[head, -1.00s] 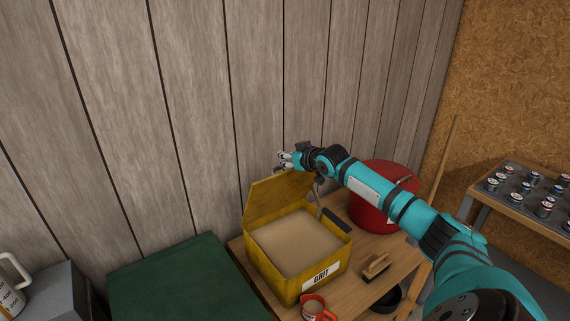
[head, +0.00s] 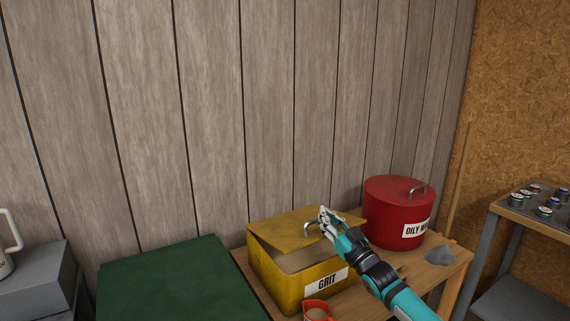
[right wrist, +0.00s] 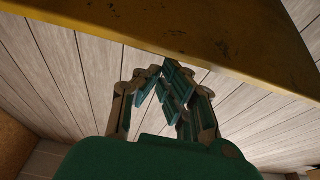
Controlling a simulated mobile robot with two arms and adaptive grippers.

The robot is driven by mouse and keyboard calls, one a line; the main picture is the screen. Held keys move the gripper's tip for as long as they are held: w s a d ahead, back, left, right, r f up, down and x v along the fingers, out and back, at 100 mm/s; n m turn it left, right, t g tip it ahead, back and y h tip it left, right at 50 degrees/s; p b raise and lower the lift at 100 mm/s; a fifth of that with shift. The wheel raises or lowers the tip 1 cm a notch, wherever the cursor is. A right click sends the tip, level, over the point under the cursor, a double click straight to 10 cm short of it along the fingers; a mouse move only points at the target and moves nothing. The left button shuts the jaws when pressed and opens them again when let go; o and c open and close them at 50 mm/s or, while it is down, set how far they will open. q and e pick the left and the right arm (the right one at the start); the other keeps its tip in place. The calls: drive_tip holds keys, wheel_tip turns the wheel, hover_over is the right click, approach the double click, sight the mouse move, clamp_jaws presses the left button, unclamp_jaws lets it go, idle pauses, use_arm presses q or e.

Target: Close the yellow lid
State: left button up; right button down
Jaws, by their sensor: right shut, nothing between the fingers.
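The yellow lid (head: 285,229) is hinged at the back of the yellow grit box (head: 277,283). It is tilted low over the box, with a gap at the front through which pale grit (head: 296,260) shows. A metal handle (head: 308,229) is at the lid's front right. My right gripper (head: 324,216) is shut and empty, at the lid's right front edge by the handle. In the right wrist view the shut fingers (right wrist: 170,72) are close to the yellow lid's edge (right wrist: 190,25); whether they touch it I cannot tell. My left gripper is not in view.
A red oily waste can (head: 392,218) stands right of the box on the wooden bench (head: 447,270). A red scoop (head: 317,309) is in front of the box. A dark green surface (head: 180,283) lies to the left. A grey cloth (head: 439,256) is on the bench at right.

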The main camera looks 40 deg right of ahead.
drive_tip(key=shift+t, duration=0.8)
drive_tip(key=f+b, duration=0.1)
drive_tip(key=s+f+b, duration=0.1)
drive_tip(key=f, duration=0.1)
drive_tip(key=f+b, duration=0.1)
drive_tip(key=f, duration=0.1)
drive_tip(key=shift+s, duration=0.35)
use_arm(q)
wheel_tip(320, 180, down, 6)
drive_tip(key=b, duration=0.1)
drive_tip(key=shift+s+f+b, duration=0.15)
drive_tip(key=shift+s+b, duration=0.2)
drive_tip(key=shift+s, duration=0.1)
use_arm(e)
drive_tip(key=shift+s+a+f, duration=0.1)
drive_tip(key=shift+s+f, duration=0.1)
drive_tip(key=shift+f, duration=0.3)
drive_tip(key=shift+s+f, duration=0.15)
drive_tip(key=shift+f, duration=0.3)
